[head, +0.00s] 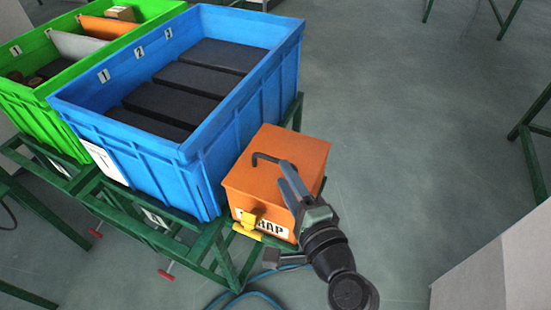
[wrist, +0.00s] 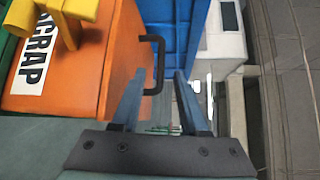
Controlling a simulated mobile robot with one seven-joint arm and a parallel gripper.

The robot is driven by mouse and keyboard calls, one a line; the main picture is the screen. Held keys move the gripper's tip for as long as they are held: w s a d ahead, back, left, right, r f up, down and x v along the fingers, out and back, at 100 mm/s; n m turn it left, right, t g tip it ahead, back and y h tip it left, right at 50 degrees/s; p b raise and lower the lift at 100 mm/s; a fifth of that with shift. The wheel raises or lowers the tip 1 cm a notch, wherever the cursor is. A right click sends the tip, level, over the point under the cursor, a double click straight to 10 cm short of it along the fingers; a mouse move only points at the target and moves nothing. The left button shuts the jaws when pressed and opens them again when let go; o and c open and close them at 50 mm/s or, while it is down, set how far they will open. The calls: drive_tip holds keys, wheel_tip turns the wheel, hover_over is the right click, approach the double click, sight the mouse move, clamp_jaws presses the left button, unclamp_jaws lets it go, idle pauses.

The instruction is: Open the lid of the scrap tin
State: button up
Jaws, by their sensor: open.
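The orange scrap tin (head: 252,196) stands at the end of the green stand, with "SCRAP" on its front, partly hidden by my gripper. Its lid (head: 296,150) lies flat and shut on top, and a bent black handle (head: 268,157) rises from it. A yellow latch (head: 249,222) is on the front. My gripper (head: 288,172) is open above the lid, close to the handle's right end. In the wrist view the handle (wrist: 160,62) shows between the fingertips of my gripper (wrist: 159,74); I cannot tell whether it lies in depth between them. The tin (wrist: 75,70) fills the left side there.
A blue crate (head: 215,150) with dark blocks stands directly left of the tin, and a green crate (head: 60,125) beyond it. A pale box (head: 500,265) is at the lower right. Open floor (head: 400,130) lies right of the tin.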

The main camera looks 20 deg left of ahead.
sight(275, 160)
drive_tip(key=x, duration=0.6)
drive_tip(key=shift+c, duration=0.3)
clamp_jaws()
idle(1.1)
